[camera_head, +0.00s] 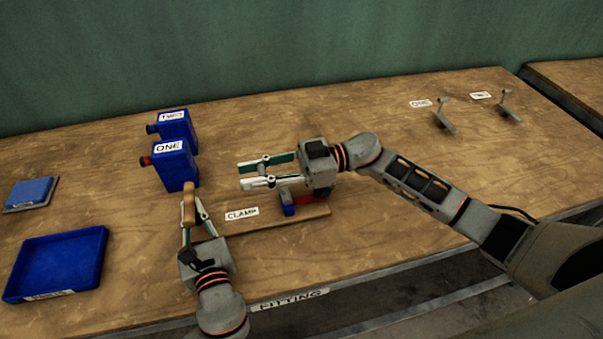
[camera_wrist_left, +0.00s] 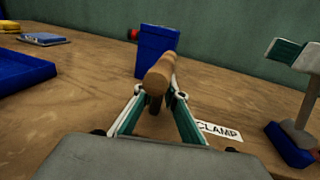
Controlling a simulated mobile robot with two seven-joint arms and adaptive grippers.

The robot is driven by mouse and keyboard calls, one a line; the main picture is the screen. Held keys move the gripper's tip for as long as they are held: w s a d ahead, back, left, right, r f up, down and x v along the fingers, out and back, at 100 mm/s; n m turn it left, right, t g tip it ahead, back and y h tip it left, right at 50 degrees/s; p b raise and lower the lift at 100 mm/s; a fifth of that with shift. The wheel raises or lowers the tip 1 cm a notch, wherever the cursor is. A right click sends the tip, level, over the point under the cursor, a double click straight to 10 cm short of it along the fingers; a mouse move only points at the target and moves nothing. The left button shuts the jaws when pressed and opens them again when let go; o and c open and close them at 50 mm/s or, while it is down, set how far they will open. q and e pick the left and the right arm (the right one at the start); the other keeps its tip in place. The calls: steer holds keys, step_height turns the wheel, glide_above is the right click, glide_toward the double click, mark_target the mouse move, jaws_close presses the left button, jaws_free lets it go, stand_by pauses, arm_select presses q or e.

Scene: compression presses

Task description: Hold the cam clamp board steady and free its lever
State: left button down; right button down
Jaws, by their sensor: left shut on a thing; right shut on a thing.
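My left gripper (camera_head: 186,224) is shut on this handle. A blue block (camera_head: 287,203) and a red part (camera_head: 304,199) sit near the board's right end.
Blue containers labelled ONE (camera_head: 175,166) and TWO (camera_head: 177,127) stand behind the handle. A blue tray (camera_head: 58,264) and a small blue pad (camera_head: 32,192) lie at the left. Two grey lever stands (camera_head: 445,115) (camera_head: 509,104) are at the back right. The bench middle behind my right arm is clear.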

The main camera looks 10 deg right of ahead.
arm_select(q)
steer(key=shift+d, duration=0.1)
arm_select(e)
steer(key=shift+s+a+f, duration=0.1)
steer(key=shift+a+f, duration=0.15)
steer(key=shift+f, duration=0.05)
steer(key=c, duration=1.6)
jaws_free()
steer(key=shift+c, duration=0.2)
steer(key=shift+d+r, duration=0.1)
steer(key=d, duration=1.2)
arm_select(q)
steer(key=c, duration=2)
jaws_free()
